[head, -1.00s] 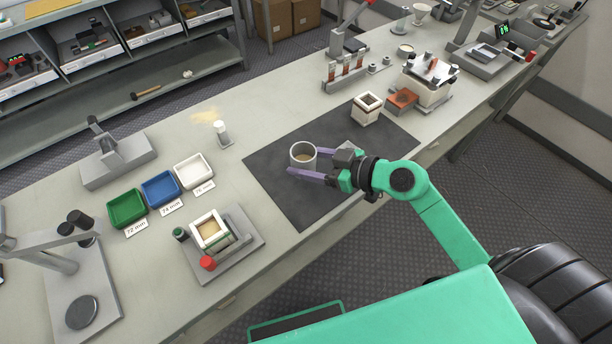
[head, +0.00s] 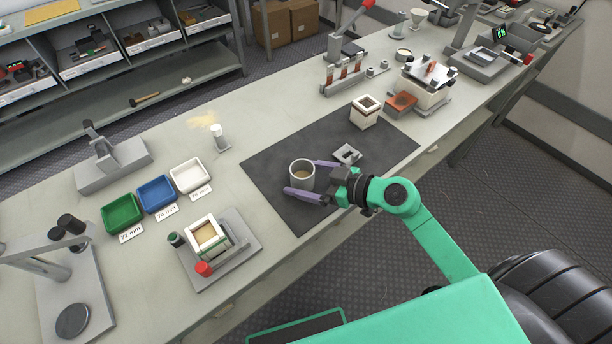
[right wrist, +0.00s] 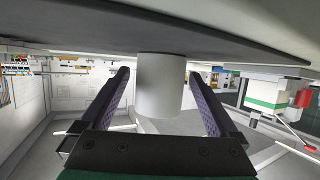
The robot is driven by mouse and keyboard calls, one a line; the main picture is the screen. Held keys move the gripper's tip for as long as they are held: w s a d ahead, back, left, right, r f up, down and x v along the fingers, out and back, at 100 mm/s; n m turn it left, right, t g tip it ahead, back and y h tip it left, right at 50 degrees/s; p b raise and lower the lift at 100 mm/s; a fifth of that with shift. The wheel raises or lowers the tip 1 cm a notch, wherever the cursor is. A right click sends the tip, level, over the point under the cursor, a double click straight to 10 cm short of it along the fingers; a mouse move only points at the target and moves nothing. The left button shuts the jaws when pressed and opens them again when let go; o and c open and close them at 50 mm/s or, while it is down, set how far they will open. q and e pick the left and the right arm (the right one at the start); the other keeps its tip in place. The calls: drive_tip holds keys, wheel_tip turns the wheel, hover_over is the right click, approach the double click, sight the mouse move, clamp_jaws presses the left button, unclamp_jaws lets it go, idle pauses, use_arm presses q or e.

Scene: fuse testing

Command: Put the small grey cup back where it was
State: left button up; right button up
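My right gripper (head: 303,178) is open, with one purple finger on each side of the cup. In the right wrist view the cup (right wrist: 160,85) sits between the two fingers, with a narrow gap on each side. Its base meets the mat there, and that view is upside down. My left gripper is not in view.
On the mat are a small grey metal piece (head: 347,154) beside my right gripper and a pale square box (head: 365,112) farther back. Left of the mat are a moulding fixture (head: 222,254), a white-topped bottle (head: 219,138) and coloured trays (head: 156,193). The mat's left part is clear.

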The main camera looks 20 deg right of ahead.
drive_tip(key=shift+r, duration=0.15)
drive_tip(key=v, duration=1.2)
drive_tip(key=shift+r, duration=0.15)
